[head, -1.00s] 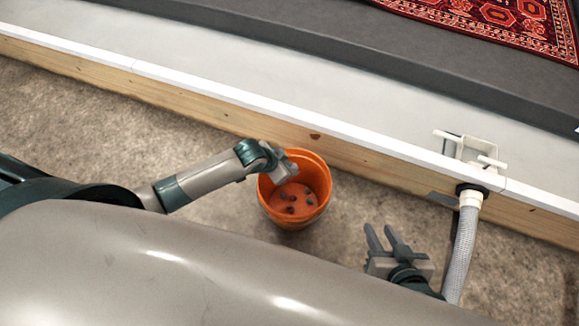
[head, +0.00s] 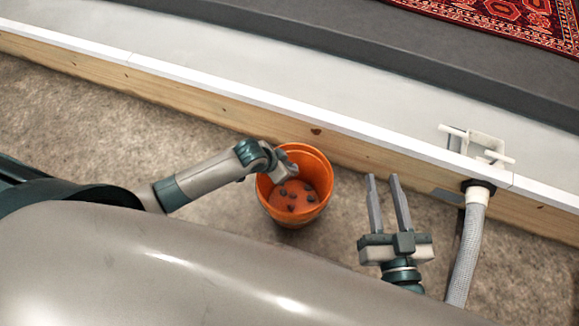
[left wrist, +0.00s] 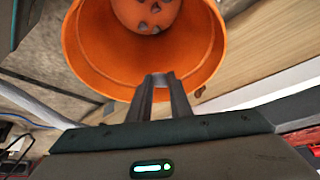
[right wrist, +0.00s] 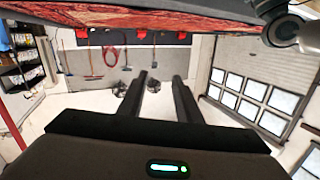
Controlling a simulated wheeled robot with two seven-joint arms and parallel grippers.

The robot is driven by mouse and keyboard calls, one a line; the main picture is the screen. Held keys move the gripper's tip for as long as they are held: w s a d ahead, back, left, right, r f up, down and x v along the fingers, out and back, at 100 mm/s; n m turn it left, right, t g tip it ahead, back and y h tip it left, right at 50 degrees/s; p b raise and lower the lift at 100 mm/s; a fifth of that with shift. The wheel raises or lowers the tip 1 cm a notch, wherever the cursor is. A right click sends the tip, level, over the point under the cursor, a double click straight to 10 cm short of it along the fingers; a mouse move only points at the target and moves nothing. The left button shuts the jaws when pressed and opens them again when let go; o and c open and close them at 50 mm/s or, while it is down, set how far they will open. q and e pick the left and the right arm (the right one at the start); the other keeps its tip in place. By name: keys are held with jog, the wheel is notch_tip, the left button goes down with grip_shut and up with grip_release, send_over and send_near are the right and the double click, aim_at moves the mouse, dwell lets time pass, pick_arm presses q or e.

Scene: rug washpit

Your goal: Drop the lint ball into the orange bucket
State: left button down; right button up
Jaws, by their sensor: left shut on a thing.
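The orange bucket (head: 294,218) stands on the floor beside the wooden edge, with several small dark lumps on its bottom. It also shows in the left wrist view (left wrist: 85,45). My right gripper (head: 383,178) is open and empty, right of the bucket. Its spread fingers show in the right wrist view (right wrist: 163,78).
A low wooden wall with a white top (head: 240,107) runs behind the bucket. A grey hose (head: 467,245) hangs from a white fitting (head: 484,147) right of my right gripper. A red patterned rug (head: 500,20) lies beyond. Floor left of the bucket is clear.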

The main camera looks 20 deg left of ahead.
pick_arm(q)
jog(key=shift+f+b, duration=0.4)
jog(key=shift+f, duration=0.05)
pick_arm(e)
jog(key=shift+s+a+r+t+y, duration=0.15)
jog(key=shift+r+t, duration=0.2)
jog(key=shift+r, duration=0.3)
jog(key=shift+a+r+t+y, duration=0.1)
jog(key=shift+r+t, duration=0.3)
jog(key=shift+r, duration=0.2)
jog(key=shift+s+a+r+t+y, duration=0.15)
jog(key=shift+r+t, duration=0.2)
jog(key=shift+r, duration=0.3)
jog(key=shift+d, duration=0.1)
pick_arm(q)
jog(key=c, duration=1.5)
grip_release()
jog(key=shift+c, duration=0.2)
jog(key=shift+a+r, duration=0.1)
jog(key=shift+r, duration=0.05)
